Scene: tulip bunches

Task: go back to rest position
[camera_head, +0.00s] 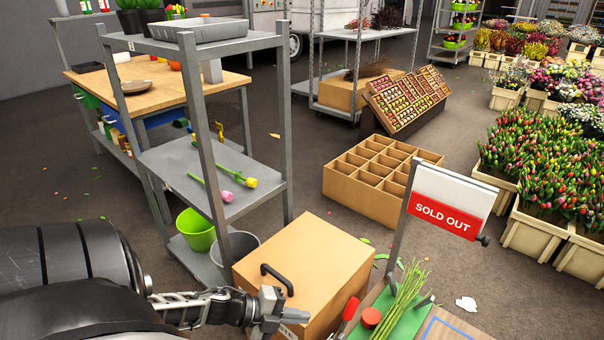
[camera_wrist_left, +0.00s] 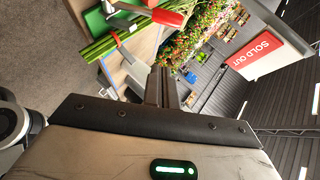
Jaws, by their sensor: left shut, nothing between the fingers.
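My left gripper (camera_head: 268,308) reaches in from the lower left of the head view. It is shut and empty, over the near side of the brown cardboard box (camera_head: 310,258) with a black handle (camera_head: 277,279). I cannot tell whether it touches the box. In the left wrist view its closed fingers (camera_wrist_left: 160,88) point away from the camera, with nothing between them. My right gripper is not in view.
A grey shelf rack (camera_head: 215,190) with two tulips stands beside the box. To the right are green stems (camera_head: 402,300), a red tape roll (camera_head: 371,317) and a SOLD OUT sign (camera_head: 447,205). A divided carton (camera_head: 375,195) and flower crates (camera_head: 535,235) stand beyond, with open floor between.

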